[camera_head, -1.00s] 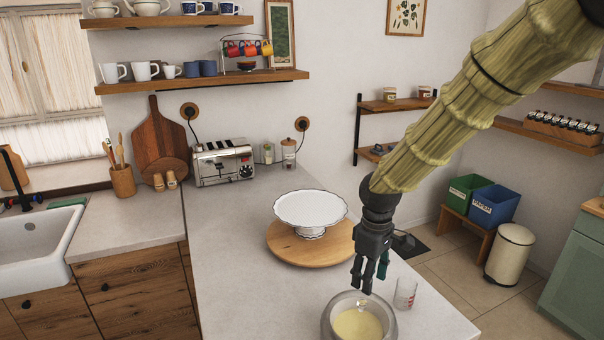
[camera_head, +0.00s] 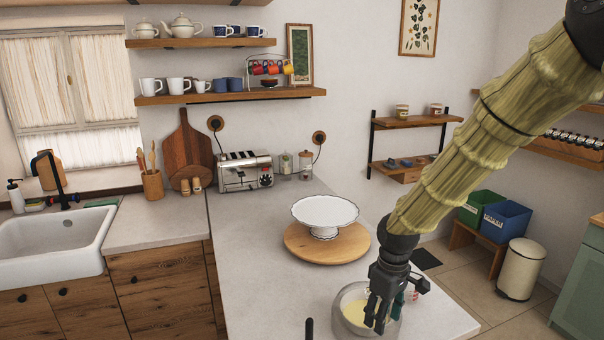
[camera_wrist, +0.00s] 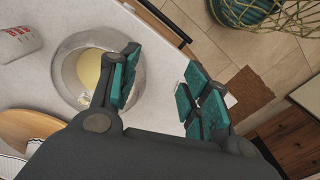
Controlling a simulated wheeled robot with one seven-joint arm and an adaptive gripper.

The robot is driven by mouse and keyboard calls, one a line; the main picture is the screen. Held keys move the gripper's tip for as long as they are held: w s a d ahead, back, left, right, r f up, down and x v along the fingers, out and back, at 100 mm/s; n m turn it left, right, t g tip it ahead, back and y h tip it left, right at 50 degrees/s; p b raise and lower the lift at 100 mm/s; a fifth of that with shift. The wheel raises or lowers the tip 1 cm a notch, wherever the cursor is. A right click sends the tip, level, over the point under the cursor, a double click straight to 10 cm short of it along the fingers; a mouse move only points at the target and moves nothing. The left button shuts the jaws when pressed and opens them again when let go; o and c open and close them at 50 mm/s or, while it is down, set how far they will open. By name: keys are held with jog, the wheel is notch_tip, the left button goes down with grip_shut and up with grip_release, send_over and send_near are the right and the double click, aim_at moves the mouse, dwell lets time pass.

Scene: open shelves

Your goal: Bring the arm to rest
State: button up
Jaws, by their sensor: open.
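My gripper (camera_head: 379,312) hangs from the arm with its fingers pointing down, in front of a glass bowl (camera_head: 350,297) of pale yellow contents near the counter's front right. In the wrist view my gripper (camera_wrist: 160,92) is open, with teal pads apart and nothing between them. There the bowl (camera_wrist: 66,72) lies to the left of the fingers, partly hidden by the left one. Whether the fingers touch the bowl cannot be told.
A white cake stand (camera_head: 325,214) stands on a round wooden board (camera_head: 300,250) behind the bowl. A measuring cup (camera_wrist: 18,42) with red marks is near the bowl. A toaster (camera_head: 245,172) stands farther back. The counter's left part is clear.

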jog(key=s+f+m+b, duration=0.1)
jog(key=s+f, duration=0.2)
jog(key=f, duration=0.4)
jog(key=s+a+f+m+y+b, duration=0.1)
jog(key=s+f, duration=0.2)
jog(key=f, duration=0.3)
jog(key=s+f+m+b, duration=0.1)
jog(key=s+f, duration=0.2)
jog(key=f, duration=0.4)
jog(key=s+d+f+m+b, duration=0.2)
jog(key=s+f, duration=0.9)
jog(key=s, duration=0.2)
jog(key=s+d+f+m+h+b, duration=0.1)
jog(key=s+d+f+m+b, duration=0.1)
jog(key=s+f, duration=1)
jog(key=shift+s+d+f+m+b, duration=0.3)
jog(key=shift+s+d+m+b, duration=0.1)
jog(key=shift+s+m+b, duration=0.45)
